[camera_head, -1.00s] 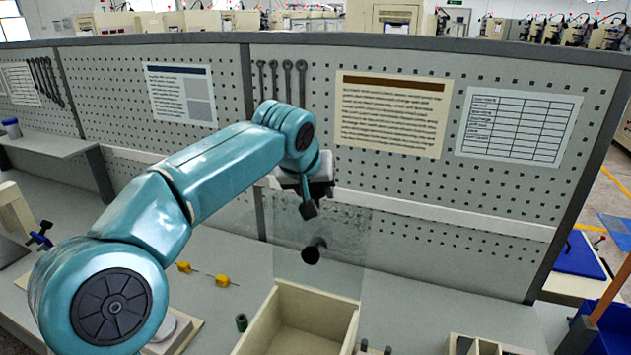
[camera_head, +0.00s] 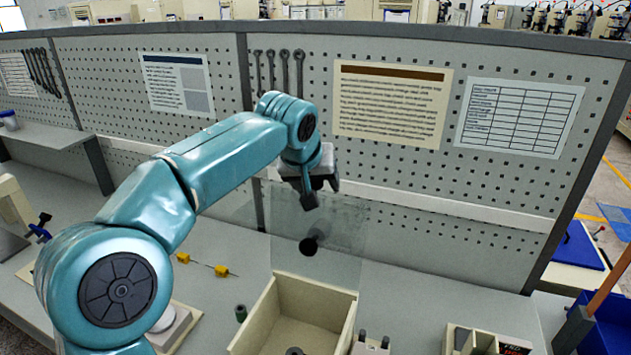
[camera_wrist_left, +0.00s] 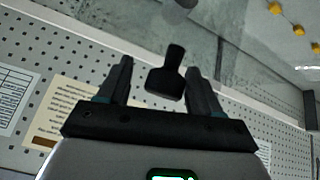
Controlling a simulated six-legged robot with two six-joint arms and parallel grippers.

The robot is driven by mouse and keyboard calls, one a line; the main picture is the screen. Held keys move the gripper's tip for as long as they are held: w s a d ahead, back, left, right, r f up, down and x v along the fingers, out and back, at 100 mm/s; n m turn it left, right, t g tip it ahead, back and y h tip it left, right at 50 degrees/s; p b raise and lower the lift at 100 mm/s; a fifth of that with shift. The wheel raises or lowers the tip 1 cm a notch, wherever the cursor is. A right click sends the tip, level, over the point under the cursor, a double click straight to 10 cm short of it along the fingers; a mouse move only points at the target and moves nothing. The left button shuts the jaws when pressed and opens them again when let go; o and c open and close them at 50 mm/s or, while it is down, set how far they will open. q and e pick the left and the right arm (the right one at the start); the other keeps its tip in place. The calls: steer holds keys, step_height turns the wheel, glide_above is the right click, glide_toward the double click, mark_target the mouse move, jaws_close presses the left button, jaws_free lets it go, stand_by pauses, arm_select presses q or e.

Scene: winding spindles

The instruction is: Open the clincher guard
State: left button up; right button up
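The clincher guard (camera_head: 345,222) is a clear, nearly upright panel behind the beige box in the head view. A dark knob (camera_head: 309,245) shows on it. My left gripper (camera_head: 320,192) is above the knob, with a visible gap between them in the head view. In the left wrist view my left gripper (camera_wrist_left: 160,82) is open, its two dark fingers apart. A black handle-like piece (camera_wrist_left: 166,75), probably the same knob, shows between the fingers; I cannot tell its depth or any contact. My right gripper is not in view.
An open beige box (camera_head: 262,318) stands in front of the guard. A small dark green cylinder (camera_head: 241,313) and yellow pieces (camera_head: 221,271) are to its left. A partitioned tray (camera_head: 487,341) is at lower right. A pegboard wall (camera_head: 420,178) stands behind.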

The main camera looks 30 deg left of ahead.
arm_select(q)
steer(key=v, duration=1.6)
steer(key=shift+s+r, duration=0.1)
steer(key=shift+s, duration=0.05)
